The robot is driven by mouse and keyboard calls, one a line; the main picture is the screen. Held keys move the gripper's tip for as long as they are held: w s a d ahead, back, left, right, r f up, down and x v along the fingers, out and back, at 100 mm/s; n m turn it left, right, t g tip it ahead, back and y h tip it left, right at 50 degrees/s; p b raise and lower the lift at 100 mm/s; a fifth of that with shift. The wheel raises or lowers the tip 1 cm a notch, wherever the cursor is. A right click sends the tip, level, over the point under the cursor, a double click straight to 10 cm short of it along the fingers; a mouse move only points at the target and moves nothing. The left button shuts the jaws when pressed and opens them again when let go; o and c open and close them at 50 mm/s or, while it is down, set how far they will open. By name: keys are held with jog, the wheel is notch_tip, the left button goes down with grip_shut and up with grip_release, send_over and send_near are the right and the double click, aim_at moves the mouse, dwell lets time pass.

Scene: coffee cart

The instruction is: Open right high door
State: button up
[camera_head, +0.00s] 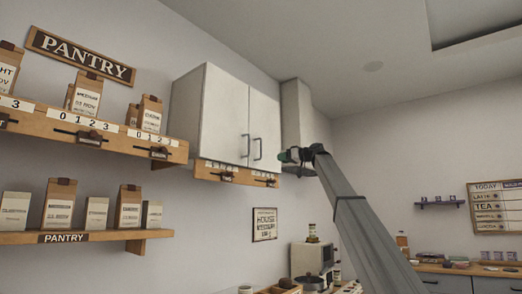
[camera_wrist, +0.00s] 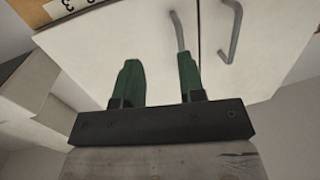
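A white wall cabinet with two doors hangs at the middle of the head view. Its right door (camera_head: 265,122) is shut and has a dark bar handle (camera_head: 257,149) near its inner edge. The left door (camera_head: 238,120) is also shut, with its own handle (camera_head: 246,146). My gripper (camera_head: 288,156) is just right of the right handle. In the wrist view, which looks upside down, my gripper (camera_wrist: 160,80) is open with two green fingers apart. The nearer handle (camera_wrist: 179,30) runs behind the tip of the right-hand finger; the other handle (camera_wrist: 233,30) is farther right. Nothing is between the fingers.
A wooden drawer strip (camera_head: 235,174) with number labels is under the cabinet. A pale column (camera_head: 296,115) stands close to its right side. Pantry shelves (camera_head: 85,237) with bags are at left. A counter with a microwave (camera_head: 311,259) is below.

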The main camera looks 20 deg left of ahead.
aim_at(261, 156)
notch_tip(261, 156, up, 6)
jog(key=s+a+r+n, duration=0.1)
jog(key=s, duration=0.1)
jog(key=shift+g+y, duration=0.4)
jog(key=a, duration=0.3)
jog(key=w+a, duration=0.1)
jog(key=a, duration=0.3)
jog(key=w+a, duration=0.1)
jog(key=a, duration=0.2)
jog(key=shift+w+a+f, duration=0.2)
jog(key=shift+a+f, duration=0.1)
jog(key=shift+a, duration=0.05)
grip_shut()
